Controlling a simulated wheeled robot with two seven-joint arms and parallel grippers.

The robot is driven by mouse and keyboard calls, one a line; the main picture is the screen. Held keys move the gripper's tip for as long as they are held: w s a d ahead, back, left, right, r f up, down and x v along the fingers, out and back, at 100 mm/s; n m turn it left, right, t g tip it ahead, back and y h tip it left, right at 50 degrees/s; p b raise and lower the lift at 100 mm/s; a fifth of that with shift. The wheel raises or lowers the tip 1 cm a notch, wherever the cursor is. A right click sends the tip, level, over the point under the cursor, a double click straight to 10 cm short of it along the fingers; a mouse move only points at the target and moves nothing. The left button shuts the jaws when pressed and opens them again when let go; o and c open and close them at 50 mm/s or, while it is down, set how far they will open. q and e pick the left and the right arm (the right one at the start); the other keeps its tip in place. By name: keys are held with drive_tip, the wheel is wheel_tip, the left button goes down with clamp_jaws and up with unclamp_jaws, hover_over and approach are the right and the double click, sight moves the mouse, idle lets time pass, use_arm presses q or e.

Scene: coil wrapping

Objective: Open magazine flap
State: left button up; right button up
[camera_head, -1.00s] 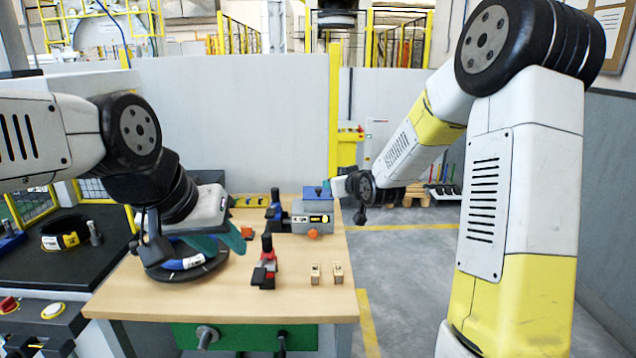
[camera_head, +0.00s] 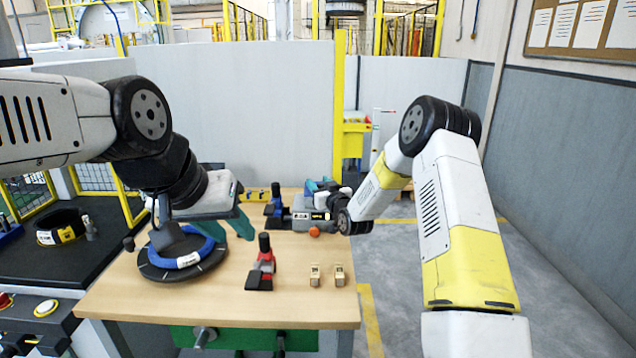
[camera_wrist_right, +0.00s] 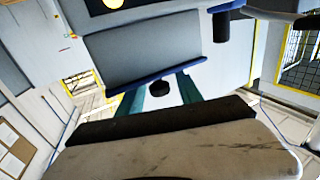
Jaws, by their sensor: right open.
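The blue coil (camera_head: 183,254) lies on a black round plate (camera_head: 160,273) at the table's left. A red-and-black clamp (camera_head: 262,265) and two small wooden blocks (camera_head: 327,275) stand at the front. The front table area (camera_head: 210,305) is clear.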

drive_tip(key=shift+x, duration=0.8)
clamp_jaws()
idle(0.9)
